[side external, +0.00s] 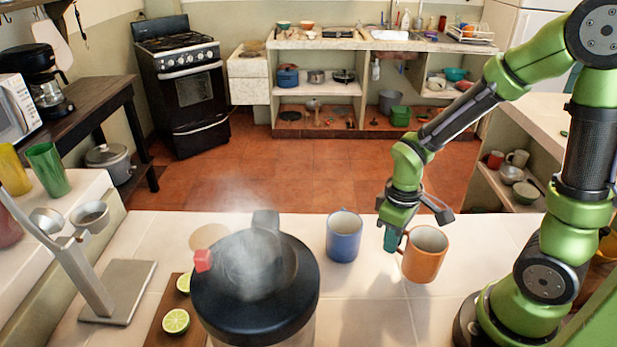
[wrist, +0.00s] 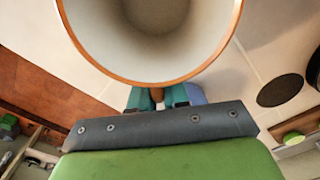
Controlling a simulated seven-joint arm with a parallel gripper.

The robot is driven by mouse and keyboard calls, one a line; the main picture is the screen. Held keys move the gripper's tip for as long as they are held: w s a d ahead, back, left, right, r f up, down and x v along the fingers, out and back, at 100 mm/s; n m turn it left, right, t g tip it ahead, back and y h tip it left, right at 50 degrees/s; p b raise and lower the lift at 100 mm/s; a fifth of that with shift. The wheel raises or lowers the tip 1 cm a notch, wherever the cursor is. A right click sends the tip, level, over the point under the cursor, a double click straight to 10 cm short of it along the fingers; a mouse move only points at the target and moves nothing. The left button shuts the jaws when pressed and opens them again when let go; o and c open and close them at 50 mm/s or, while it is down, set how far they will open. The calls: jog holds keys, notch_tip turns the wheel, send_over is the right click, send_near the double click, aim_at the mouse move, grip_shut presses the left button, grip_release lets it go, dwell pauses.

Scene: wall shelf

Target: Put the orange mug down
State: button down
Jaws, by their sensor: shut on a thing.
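The orange mug (side external: 424,262) is upright at the right of the tiled counter. My gripper (side external: 391,240) is at its left side, with teal fingertips shut on its handle. In the wrist view the mug's pale interior and orange rim (wrist: 150,82) fill the top, and a bit of orange handle shows between the fingertips (wrist: 157,98). I cannot tell whether the mug's base touches the counter or hangs slightly above it. The blue mug (side external: 343,236) stands upright to the left of my gripper, apart from the orange mug.
A large black-lidded vessel (side external: 254,285) with steam above it stands at the front. Lime halves (side external: 176,321) lie on a wooden board left of it. A metal stand (side external: 118,290) is farther left. Tiles (side external: 370,318) in front of the mugs are clear.

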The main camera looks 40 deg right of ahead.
jog(key=shift+f, duration=1.6)
jog(key=c, duration=1.1)
grip_release()
jog(key=shift+f, duration=0.1)
notch_tip(320, 180, up, 12)
jog(key=shift+r, duration=0.15)
jog(key=s+a+r+m+t+y, duration=0.1)
jog(key=a+r+m+t, duration=0.3)
jog(key=r, duration=0.5)
jog(key=m+t, duration=0.1)
jog(key=t, duration=0.1)
jog(key=shift+s+r+t+y, duration=0.3)
jog(key=shift+s+r+y, duration=0.05)
jog(key=shift+y, duration=0.05)
jog(key=shift+s+a+r+m+t, duration=0.1)
jog(key=shift+s+r+m+t, duration=0.05)
jog(key=shift+r+m+t, duration=0.2)
jog(key=c, duration=0.3)
